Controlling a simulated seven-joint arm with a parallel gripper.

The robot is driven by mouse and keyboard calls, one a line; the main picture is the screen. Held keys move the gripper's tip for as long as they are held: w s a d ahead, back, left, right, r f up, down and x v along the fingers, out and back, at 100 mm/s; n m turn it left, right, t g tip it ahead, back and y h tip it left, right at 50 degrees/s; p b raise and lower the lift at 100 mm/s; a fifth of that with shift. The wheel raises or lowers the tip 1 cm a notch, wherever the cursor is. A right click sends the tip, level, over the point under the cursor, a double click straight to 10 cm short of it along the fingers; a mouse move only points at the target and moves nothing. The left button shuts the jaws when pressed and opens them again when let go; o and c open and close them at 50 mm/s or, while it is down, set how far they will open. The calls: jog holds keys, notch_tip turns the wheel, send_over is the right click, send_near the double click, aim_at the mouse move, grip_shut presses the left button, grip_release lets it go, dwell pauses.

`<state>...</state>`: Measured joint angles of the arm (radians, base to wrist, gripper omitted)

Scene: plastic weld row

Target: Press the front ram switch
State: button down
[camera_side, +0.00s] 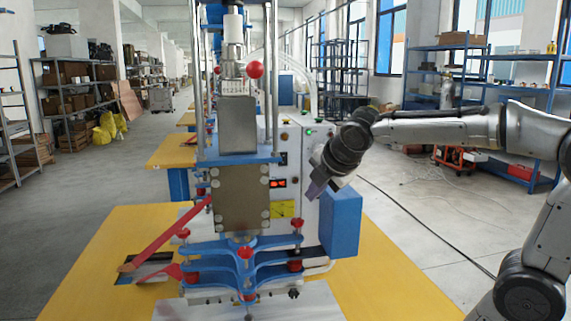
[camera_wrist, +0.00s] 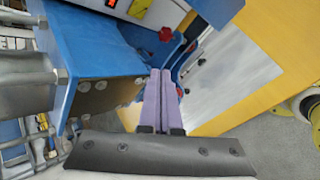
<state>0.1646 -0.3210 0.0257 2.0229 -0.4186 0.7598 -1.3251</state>
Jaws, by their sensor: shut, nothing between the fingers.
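The press machine has a blue frame with a metal ram block (camera_side: 238,124) and a white control box (camera_side: 306,165) behind it. The box carries a green light, a red display (camera_side: 277,183) and small buttons. Small dark knobs (camera_side: 294,293) sit along the base's front edge. I cannot tell which control is the front ram switch. My gripper (camera_side: 315,188) is in front of the box, right of the press, pointing down-left. In the wrist view its two purple fingers (camera_wrist: 158,84) are together and empty, over the blue frame (camera_wrist: 90,40). Contact with the machine cannot be told.
A blue box (camera_side: 341,222) stands at the press's right side, below my gripper. Red knobs (camera_side: 298,222) and a red lever (camera_side: 170,235) stick out from the press. The yellow table (camera_side: 400,285) has clear room at right. Its yellow top also shows in the wrist view (camera_wrist: 290,30).

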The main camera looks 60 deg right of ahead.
jog(key=w+d+r+n+h, duration=0.3)
jog(key=w+d+r+n, duration=0.2)
jog(key=w+d+n, duration=0.4)
jog(key=shift+w+d+n+t, duration=0.35)
jog(key=shift+w+n, duration=0.45)
jog(key=shift+n, duration=0.4)
jog(key=shift+f, duration=0.1)
send_near(284, 166)
notch_tip(284, 166, down, 3)
jog(key=w+d, duration=0.1)
jog(key=shift+w+d+f, duration=0.25)
jog(key=shift+w+d, duration=0.55)
jog(key=shift+w, duration=0.1)
jog(key=shift+w+d, duration=0.55)
